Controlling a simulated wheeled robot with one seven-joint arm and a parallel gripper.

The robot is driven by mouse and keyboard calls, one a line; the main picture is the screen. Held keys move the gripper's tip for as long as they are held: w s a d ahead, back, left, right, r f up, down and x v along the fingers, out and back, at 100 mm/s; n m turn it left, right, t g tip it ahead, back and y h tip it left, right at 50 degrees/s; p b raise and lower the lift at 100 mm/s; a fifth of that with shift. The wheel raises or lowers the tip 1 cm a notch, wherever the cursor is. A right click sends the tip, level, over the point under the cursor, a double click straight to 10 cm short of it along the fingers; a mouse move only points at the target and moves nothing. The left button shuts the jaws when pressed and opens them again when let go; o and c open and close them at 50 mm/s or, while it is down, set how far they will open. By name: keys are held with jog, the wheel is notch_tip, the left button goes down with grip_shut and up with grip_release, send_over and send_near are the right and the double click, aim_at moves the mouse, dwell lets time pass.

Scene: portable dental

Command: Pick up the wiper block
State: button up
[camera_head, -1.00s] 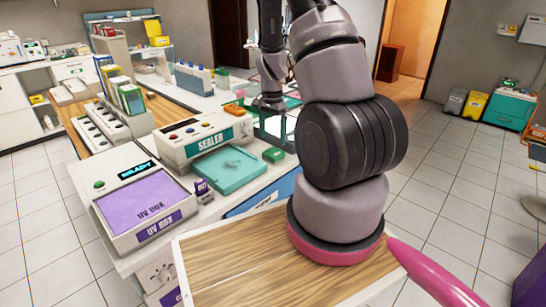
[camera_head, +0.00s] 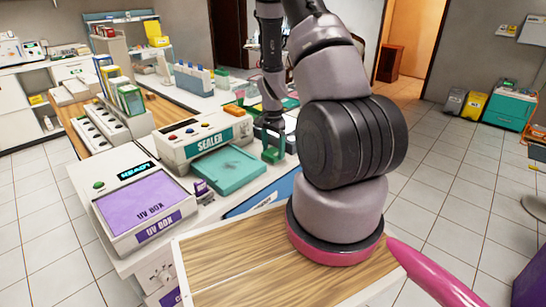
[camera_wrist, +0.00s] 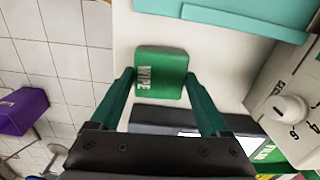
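The wiper block is a small green block, marked WIPE in the wrist view (camera_wrist: 160,74), on the white counter. It also shows in the head view (camera_head: 271,156), beside the teal tray and partly covered by my gripper. My gripper (camera_wrist: 160,76) points down over it, with its two dark green fingers spread. One fingertip is at each side edge of the block. A firm grip or any gap at the sides cannot be made out. In the head view my gripper (camera_head: 272,147) is right above the block.
A teal tray (camera_head: 228,170) lies left of the block, in front of the sealer (camera_head: 200,135). The UV box (camera_head: 145,208) is nearer on the left. A dark device with a light screen (camera_wrist: 190,132) is close beside the block. A white unit with a knob (camera_wrist: 290,108) is at the wrist view's right.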

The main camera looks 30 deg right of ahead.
aim_at(273, 152)
jog(key=shift+r, duration=0.1)
notch_tip(273, 152, up, 10)
dwell(0.5)
